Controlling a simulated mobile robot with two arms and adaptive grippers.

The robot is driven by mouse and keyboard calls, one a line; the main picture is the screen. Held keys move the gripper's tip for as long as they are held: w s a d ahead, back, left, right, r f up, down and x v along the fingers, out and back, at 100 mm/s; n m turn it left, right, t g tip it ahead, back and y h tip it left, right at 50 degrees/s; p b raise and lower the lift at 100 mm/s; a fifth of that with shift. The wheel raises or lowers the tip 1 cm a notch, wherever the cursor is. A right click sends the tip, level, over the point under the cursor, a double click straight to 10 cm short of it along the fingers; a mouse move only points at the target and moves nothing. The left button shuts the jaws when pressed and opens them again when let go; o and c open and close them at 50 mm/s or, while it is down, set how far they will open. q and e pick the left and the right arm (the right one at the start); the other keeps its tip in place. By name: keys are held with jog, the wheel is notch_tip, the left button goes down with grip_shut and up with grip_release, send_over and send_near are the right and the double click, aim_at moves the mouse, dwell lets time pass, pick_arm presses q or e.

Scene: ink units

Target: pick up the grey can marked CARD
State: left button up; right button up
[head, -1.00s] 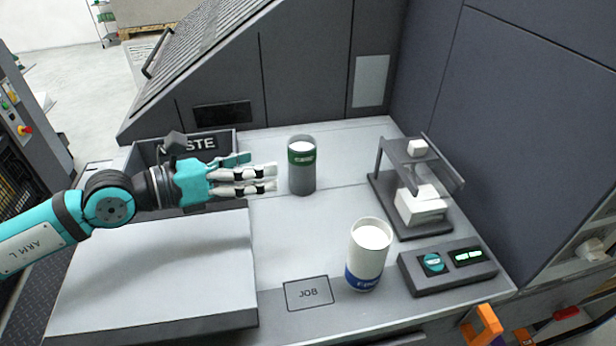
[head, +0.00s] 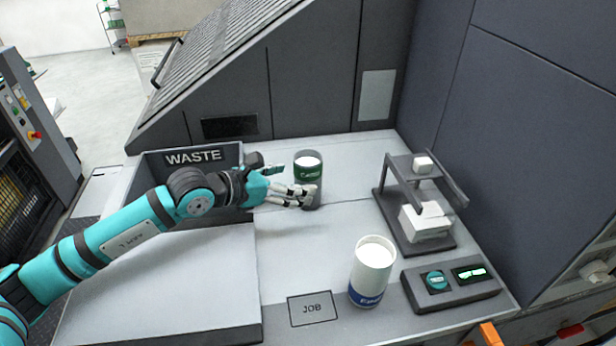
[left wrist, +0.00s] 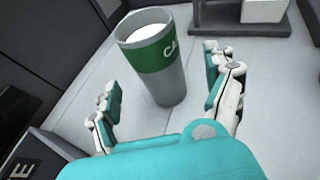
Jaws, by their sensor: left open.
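The grey can (head: 309,172) stands upright on the work surface, with a green band and a white top. In the left wrist view the can (left wrist: 168,84) shows the letters "CA" on its band; the rest of the word is turned out of sight. My left gripper (head: 304,190) is beside the can in the head view, its fingers overlapping the can's lower part. In the left wrist view the open fingers (left wrist: 165,98) stand to either side of the can's near side, with gaps showing. My right gripper is not in view.
A white can with a blue band (head: 371,272) stands near the JOB square (head: 312,308). A grey stand with white blocks (head: 420,240) and a control box (head: 450,287) are at the right. The WASTE bin (head: 194,158) is behind my left arm.

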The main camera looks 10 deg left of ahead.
pick_arm(q)
jog(key=p+x, duration=0.1)
jog(key=x, duration=0.4)
jog(key=shift+w+p, duration=0.25)
jog(key=shift+p, duration=0.15)
jog(key=shift+c, duration=0.8)
jog(key=c, duration=1.2)
